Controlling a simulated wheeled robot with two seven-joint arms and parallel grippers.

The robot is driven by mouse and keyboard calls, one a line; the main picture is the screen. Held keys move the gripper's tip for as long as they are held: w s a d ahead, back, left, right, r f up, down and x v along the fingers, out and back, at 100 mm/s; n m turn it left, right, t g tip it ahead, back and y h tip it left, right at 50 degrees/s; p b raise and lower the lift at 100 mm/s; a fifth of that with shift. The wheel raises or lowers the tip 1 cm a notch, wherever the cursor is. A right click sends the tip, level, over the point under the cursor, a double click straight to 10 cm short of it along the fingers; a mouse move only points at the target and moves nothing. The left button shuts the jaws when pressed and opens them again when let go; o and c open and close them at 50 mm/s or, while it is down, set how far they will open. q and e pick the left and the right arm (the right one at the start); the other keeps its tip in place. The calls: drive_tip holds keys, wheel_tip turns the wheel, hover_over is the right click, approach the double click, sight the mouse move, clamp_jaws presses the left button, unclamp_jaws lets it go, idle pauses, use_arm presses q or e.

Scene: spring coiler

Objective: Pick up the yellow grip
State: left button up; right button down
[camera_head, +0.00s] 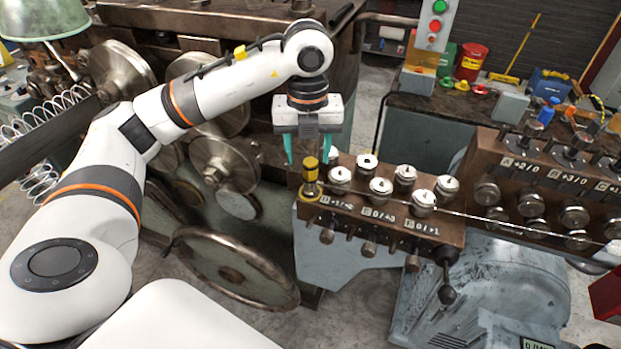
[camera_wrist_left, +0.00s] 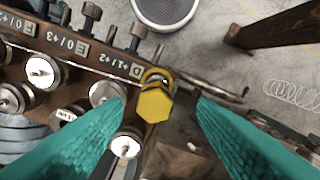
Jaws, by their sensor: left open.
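The yellow grip (camera_head: 310,168) stands upright at the left end of the brown roller block (camera_head: 385,222) in the head view. It has a yellow hexagonal top, which shows in the left wrist view (camera_wrist_left: 154,104). My left gripper (camera_head: 308,158) is open with teal fingers pointing down, above and around the top of the grip in the head view. In the left wrist view the grip shows between the two fingers, with space on both sides, and no contact can be seen. My right gripper is in neither view.
Several metal rollers (camera_head: 381,187) stand on the block just right of the grip, with a wire running past them. A second roller block (camera_head: 540,180) stands further right. Large wheels (camera_head: 228,165) of the machine lie left of the grip.

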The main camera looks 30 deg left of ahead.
sight(311, 161)
use_arm(q)
wheel_tip(311, 161, down, 2)
drive_tip(key=shift+w+d+f+p, duration=0.1)
drive_tip(key=shift+w+d+p, duration=0.05)
drive_tip(key=shift+p, duration=0.65)
wheel_tip(311, 161, down, 3)
drive_tip(key=shift+f+p, duration=0.15)
drive_tip(key=shift+p, duration=0.4)
drive_tip(key=shift+f, duration=0.2)
drive_tip(key=c, duration=0.9)
clamp_jaws()
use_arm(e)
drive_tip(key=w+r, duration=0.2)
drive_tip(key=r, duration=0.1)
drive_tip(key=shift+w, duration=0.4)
